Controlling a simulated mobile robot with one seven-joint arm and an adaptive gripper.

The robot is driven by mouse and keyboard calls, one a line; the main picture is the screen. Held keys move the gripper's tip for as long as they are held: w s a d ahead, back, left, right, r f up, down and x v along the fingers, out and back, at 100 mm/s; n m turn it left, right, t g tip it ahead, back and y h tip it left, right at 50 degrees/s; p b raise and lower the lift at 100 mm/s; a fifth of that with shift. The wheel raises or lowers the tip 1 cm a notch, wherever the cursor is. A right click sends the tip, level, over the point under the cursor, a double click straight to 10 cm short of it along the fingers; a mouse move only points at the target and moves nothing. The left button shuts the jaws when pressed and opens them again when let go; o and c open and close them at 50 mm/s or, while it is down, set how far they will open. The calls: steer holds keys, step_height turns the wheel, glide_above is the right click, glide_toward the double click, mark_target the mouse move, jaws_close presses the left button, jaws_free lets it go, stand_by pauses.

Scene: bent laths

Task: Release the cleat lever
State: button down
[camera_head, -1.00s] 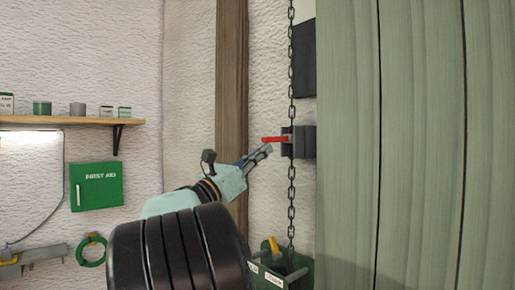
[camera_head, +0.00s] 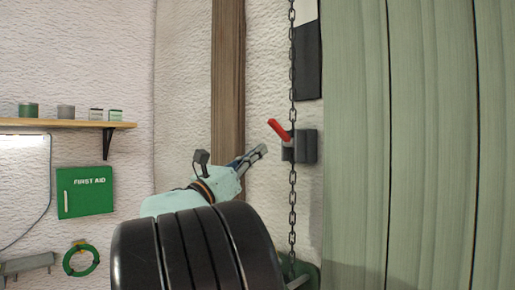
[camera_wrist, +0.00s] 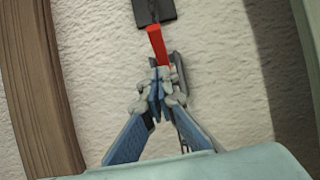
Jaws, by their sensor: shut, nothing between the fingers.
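The red cleat lever (camera_head: 279,130) tilts up and to the left from a dark grey cleat block (camera_head: 307,147) on the wall. A dark chain (camera_head: 292,190) runs vertically past the block. My gripper (camera_head: 262,149) is shut and empty, just below and left of the lever, with a small gap between them in the head view. In the wrist view the lever (camera_wrist: 158,45) stands beyond my closed fingertips (camera_wrist: 158,78), which overlap its lower end. Whether they touch cannot be told there. The cleat block also shows at the top of the wrist view (camera_wrist: 154,10).
A green plank panel (camera_head: 420,140) stands close on the right. A wooden post (camera_head: 229,90) rises behind my gripper. A green bin (camera_head: 305,277) sits below, partly hidden. A shelf (camera_head: 60,124) and a first aid box (camera_head: 85,192) are far left.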

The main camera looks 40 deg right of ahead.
steer(key=a+r+b, duration=0.1)
steer(key=a+r, duration=0.1)
steer(key=a, duration=0.8)
steer(key=shift+s+r, duration=0.2)
steer(key=shift+r, duration=0.1)
steer(key=shift+d+f, duration=0.1)
